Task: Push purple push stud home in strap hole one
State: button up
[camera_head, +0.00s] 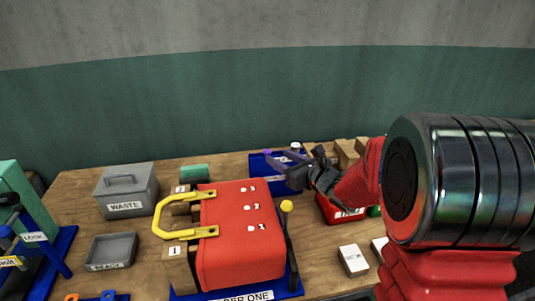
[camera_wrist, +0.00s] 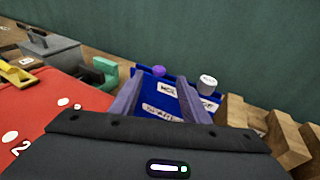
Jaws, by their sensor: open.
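The purple push stud (camera_wrist: 158,70) shows at the far left of a blue tray (camera_head: 259,171), beyond and between my fingertips in the wrist view; it is small in the head view (camera_head: 268,153). My gripper (camera_wrist: 158,76) is open and over the tray, also seen in the head view (camera_head: 279,166). Its jaws look empty; contact with the stud cannot be told. The red padded body (camera_head: 225,260) carries a row of white marks beside numbers. Number 1 (camera_head: 262,227) is nearest the front; whether its mark is an open hole cannot be told.
A white cylindrical piece (camera_wrist: 208,82) stands at the tray's right. Wooden blocks (camera_wrist: 285,140) lie right of it. A yellow handle (camera_head: 160,220) and a yellow-knobbed lever (camera_head: 287,206) flank the red body.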

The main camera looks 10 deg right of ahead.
aim_at(269, 152)
jog(key=shift+w, duration=0.1)
jog(key=shift+x, duration=2.5)
jog(key=shift+a, duration=0.1)
jog(key=shift+c, duration=0.4)
grip_shut()
